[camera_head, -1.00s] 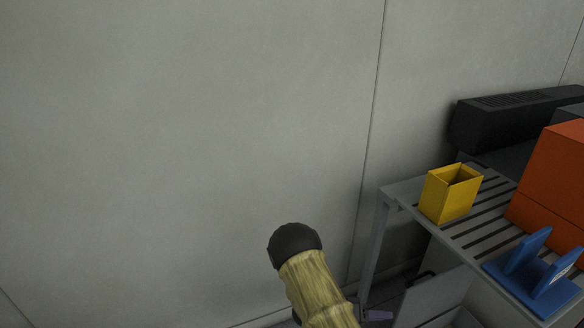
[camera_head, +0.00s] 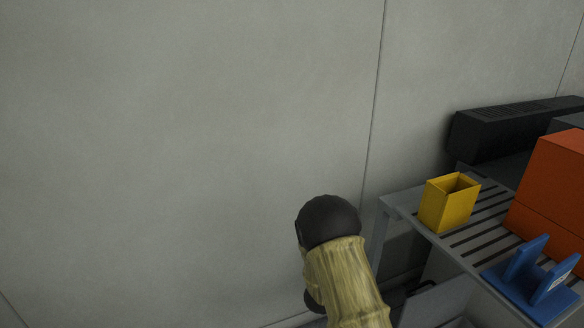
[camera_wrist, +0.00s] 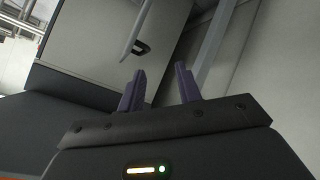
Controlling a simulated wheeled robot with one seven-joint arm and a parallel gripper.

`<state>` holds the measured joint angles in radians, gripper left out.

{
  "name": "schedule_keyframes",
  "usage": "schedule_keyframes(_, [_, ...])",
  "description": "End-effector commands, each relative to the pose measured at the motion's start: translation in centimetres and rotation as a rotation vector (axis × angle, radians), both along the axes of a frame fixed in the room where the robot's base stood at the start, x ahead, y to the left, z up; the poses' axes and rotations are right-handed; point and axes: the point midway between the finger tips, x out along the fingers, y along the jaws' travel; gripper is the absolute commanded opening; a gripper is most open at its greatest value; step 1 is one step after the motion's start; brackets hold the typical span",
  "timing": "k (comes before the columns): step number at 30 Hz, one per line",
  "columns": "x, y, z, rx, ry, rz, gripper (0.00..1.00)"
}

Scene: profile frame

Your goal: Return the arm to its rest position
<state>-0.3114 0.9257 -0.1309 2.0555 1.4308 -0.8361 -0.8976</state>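My arm (camera_head: 345,275), tan with a dark rounded joint, rises from the bottom of the head view in front of the grey wall, left of the slatted table. My gripper is out of sight in the head view. In the wrist view my gripper (camera_wrist: 160,88) shows two purple fingers standing apart with a clear gap between them. Nothing is between the fingers. A grey cabinet front with a dark handle (camera_wrist: 142,47) shows beyond the fingertips; how far away it is I cannot tell.
The grey slatted table (camera_head: 400,203) at right holds a yellow open box (camera_head: 446,206), a blue stand (camera_head: 530,285) and an orange box (camera_head: 548,195). A long black unit (camera_head: 510,132) lies behind, along the wall. The space before the left wall (camera_head: 150,150) is clear.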

Motion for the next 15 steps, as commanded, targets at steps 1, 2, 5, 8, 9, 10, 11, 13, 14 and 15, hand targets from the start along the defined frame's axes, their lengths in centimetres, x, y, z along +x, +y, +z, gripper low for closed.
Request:
schedule_keyframes(1, [0.6, 0.5, 1.3, 0.071, -0.027, 0.033, 0.34])
schedule_keyframes(2, [0.8, 0.9, 1.8, 0.115, -0.039, 0.057, 0.34])
schedule_keyframes(5, [1.1, 2.5, 3.8, 0.255, -0.064, 0.133, 0.34])
schedule_keyframes(8, [0.6, 4.1, 5.8, 0.384, -0.067, 0.203, 0.34])
schedule_keyframes(9, [0.2, 4.7, 6.6, 0.431, -0.062, 0.229, 0.34])
schedule_keyframes(10, [-0.2, 5.1, 7.2, 0.464, -0.057, 0.249, 0.34])
schedule_keyframes(11, [-0.6, 5.6, 7.8, 0.497, -0.049, 0.268, 0.34])
schedule_keyframes(13, [-2.0, 6.5, 9.2, 0.567, -0.024, 0.311, 0.34])
schedule_keyframes(14, [-2.7, 6.9, 9.8, 0.594, -0.01, 0.328, 0.34])
schedule_keyframes(15, [-3.7, 7.3, 10.5, 0.626, 0.011, 0.346, 0.34])
